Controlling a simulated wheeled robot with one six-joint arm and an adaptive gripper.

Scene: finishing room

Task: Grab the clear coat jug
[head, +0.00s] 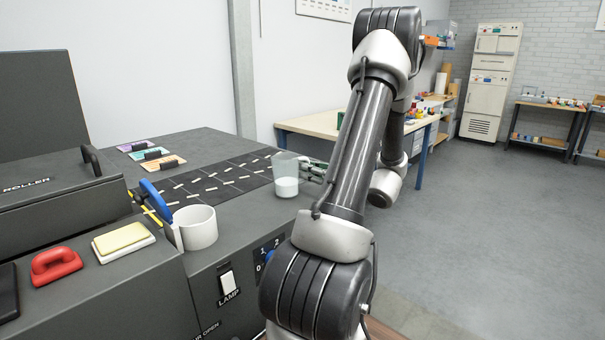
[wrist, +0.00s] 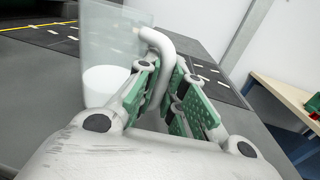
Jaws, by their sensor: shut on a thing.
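The clear coat jug (head: 287,186) is a see-through jug with a white layer in its lower part. It stands upright at the right edge of the dark machine top in the head view. In the wrist view the jug (wrist: 103,85) is at the left, and its pale curved handle (wrist: 157,45) runs down between the green finger pads. My gripper (head: 316,168) is at the jug's right side, shut on the handle. My gripper also shows in the wrist view (wrist: 170,88), where the fingers hide the handle's lower end.
A yellow-topped pad (head: 123,240) and a red handled block (head: 56,265) lie farther left. A black marked mat (head: 215,185) lies behind. A wooden bench (head: 310,124) stands beyond.

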